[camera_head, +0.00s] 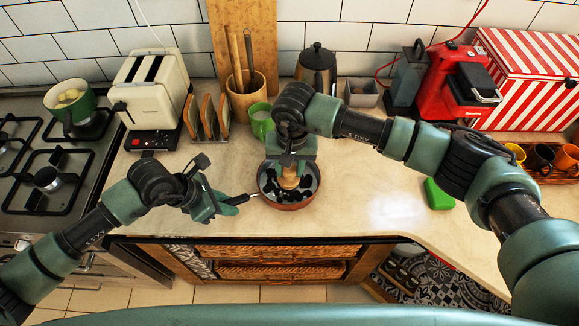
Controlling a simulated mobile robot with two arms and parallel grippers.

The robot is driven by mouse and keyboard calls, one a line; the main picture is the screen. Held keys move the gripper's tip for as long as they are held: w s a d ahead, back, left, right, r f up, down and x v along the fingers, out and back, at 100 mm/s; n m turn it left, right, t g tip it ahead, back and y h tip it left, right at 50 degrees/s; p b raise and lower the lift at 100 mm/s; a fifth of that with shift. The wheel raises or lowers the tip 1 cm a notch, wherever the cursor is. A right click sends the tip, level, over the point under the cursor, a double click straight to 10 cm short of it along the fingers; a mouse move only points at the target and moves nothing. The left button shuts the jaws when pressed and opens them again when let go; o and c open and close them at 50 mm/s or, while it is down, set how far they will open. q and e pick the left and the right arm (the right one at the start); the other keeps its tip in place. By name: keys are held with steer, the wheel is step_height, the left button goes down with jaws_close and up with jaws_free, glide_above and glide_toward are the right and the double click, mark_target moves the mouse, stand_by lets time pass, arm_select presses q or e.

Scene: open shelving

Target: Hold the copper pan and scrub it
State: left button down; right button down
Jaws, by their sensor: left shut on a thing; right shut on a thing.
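The copper pan (309,201) rests on the countertop near its front edge. Its inside is dark, with black patches and paler blue-grey areas. My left gripper (232,205) is shut on the pan's dark handle, to the left of the pan. My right gripper (289,165) points down over the pan, shut on a tan, wooden-looking scrubber (290,182). The scrubber's lower end is inside the pan; I cannot tell whether it presses on the bottom. The gripper hides its upper part.
A green sponge (437,194) lies on the counter at right. Behind the pan stand a green mug (261,122), a utensil crock (246,103), a kettle (317,68) and a toaster (149,88). A stove (60,170) is at left. The counter between pan and sponge is clear.

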steer(key=shift+f, duration=0.55)
steer(key=shift+d, duration=0.15)
steer(key=shift+d+r, duration=0.1)
steer(key=shift+d, duration=1.3)
steer(key=shift+w+a, duration=0.2)
steer(key=shift+w, duration=0.3)
steer(key=shift+w+a, duration=0.15)
steer(key=shift+w, duration=0.35)
steer(key=shift+f, duration=0.2)
steer(key=shift+a, duration=0.15)
